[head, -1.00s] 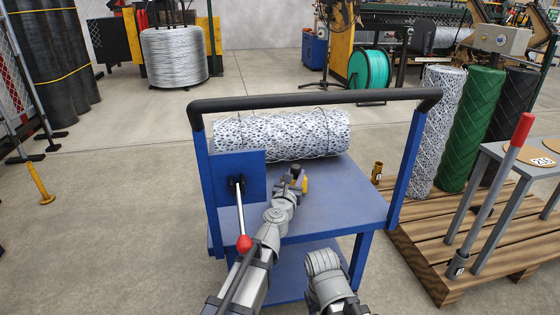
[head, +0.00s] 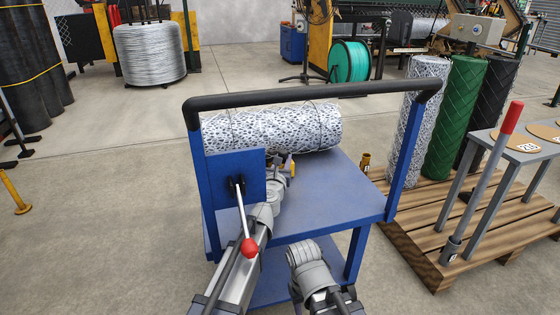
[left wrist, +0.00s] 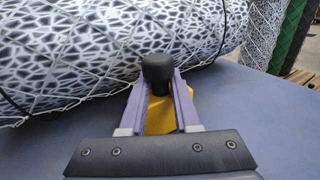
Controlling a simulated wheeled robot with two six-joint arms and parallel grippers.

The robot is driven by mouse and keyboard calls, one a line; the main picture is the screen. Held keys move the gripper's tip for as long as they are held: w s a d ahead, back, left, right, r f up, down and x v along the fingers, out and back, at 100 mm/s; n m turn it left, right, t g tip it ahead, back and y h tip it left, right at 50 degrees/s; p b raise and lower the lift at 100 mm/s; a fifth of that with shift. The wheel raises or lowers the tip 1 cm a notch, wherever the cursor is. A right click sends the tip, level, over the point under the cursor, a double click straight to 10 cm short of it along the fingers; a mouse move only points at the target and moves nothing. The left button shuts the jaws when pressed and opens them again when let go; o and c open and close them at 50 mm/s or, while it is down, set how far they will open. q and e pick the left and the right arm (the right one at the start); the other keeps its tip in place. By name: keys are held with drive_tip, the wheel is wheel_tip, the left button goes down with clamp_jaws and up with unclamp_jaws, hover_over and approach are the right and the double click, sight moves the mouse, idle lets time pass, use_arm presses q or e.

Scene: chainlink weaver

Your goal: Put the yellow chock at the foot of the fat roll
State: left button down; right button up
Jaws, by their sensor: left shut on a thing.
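The fat roll (head: 272,129) is a thick roll of white and grey mesh lying on its side on the blue cart's top (head: 335,195). In the left wrist view the roll (left wrist: 90,50) fills the upper left. My left gripper (head: 284,162) is just in front of the roll, low over the cart top. It is shut on the black knob of the yellow chock (left wrist: 160,115). The chock also shows as a small yellow patch in the head view (head: 292,169). It sits close to the roll's foot; I cannot tell whether it touches. My right gripper is not clearly in view.
The cart's black handle bar (head: 320,97) crosses above the roll. Upright rolls (head: 455,118) stand on a wooden pallet (head: 435,225) at right. The cart top right of the chock is clear.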

use_arm(q)
drive_tip(key=shift+f, duration=0.2)
drive_tip(key=c, duration=0.6)
unclamp_jaws()
drive_tip(key=shift+r, duration=0.1)
drive_tip(key=shift+r, duration=0.15)
drive_tip(key=shift+s, duration=0.2)
drive_tip(key=s, duration=0.3)
drive_tip(key=s+a, duration=0.1)
drive_tip(key=s, duration=0.3)
drive_tip(key=s+a, duration=0.1)
drive_tip(key=s, duration=0.3)
drive_tip(key=shift+s, duration=0.25)
